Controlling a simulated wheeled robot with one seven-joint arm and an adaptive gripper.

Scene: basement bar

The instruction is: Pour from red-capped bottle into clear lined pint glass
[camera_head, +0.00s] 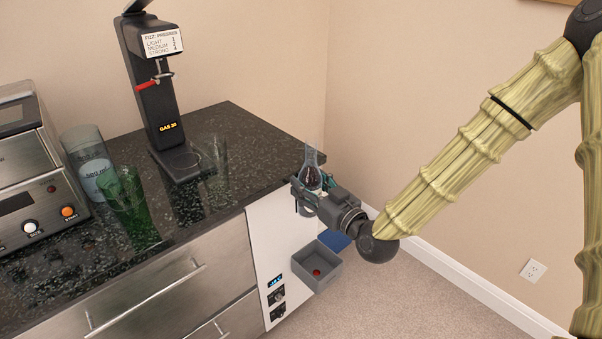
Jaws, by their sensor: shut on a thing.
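My gripper (308,192) is shut on a clear bottle (311,158) with dark contents, just off the right end of the counter. The bottle is roughly upright with its narrow neck up; its lower part is hidden by the gripper. I see no cap on the neck. A small red round thing (317,272), perhaps a cap, lies in a grey open bin (329,263) below. A clear glass with white markings (90,165) stands at the left of the counter. Another clear, faint glass (217,158) stands right of the press. I cannot tell which is the lined pint glass.
A green tumbler (125,203) stands in front of the marked glass. A black fizz press (155,90) stands at the back of the dark counter (245,150). A steel appliance (25,180) fills the left. The counter is bare near its right end.

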